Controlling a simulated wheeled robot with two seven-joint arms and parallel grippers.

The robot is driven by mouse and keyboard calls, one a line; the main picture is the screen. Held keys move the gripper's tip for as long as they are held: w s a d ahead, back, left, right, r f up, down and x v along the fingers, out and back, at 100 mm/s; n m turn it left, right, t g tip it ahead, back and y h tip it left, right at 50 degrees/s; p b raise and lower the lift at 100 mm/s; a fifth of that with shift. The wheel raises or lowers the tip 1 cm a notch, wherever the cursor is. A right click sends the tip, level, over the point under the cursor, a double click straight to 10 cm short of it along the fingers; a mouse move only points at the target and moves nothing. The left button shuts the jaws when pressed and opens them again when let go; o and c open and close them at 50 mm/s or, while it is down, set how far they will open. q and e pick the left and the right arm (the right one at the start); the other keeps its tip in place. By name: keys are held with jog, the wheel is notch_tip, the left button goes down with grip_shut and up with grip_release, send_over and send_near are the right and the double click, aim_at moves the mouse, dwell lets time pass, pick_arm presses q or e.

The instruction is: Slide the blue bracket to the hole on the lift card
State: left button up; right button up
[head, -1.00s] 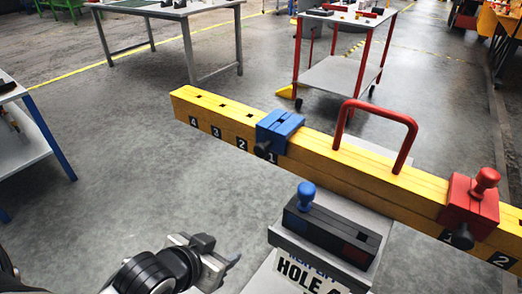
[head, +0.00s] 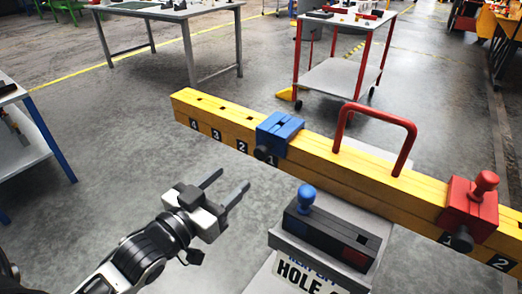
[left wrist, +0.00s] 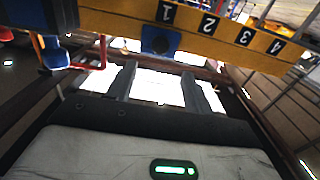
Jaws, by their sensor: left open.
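The blue bracket (head: 278,133) sits around the yellow beam (head: 222,116) at the hole marked 1 on the beam's left side. Holes 2, 3 and 4 lie further left. A black knob sticks out of the bracket's near face; the bracket also shows in the left wrist view (left wrist: 160,41). My left gripper (head: 230,183) is open and empty, below and to the left of the bracket, apart from it, fingers pointing toward the beam. The lift card (head: 308,275) shows part of the word "HOLE"; its number is cut off. My right gripper is not in view.
A red bracket (head: 470,210) sits on the beam's right side near marks 1 and 2. A red handle (head: 376,112) arches over the beam. A dark box with a blue-knobbed pin (head: 307,197) stands on the grey stand in front. Tables stand behind.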

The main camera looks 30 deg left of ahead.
aim_at(259, 154)
pick_arm(q)
jog(key=w, duration=0.4)
jog(key=w+d, duration=0.1)
jog(key=w, duration=0.6)
jog(key=shift+w+d, duration=0.35)
jog(key=shift+w, duration=0.05)
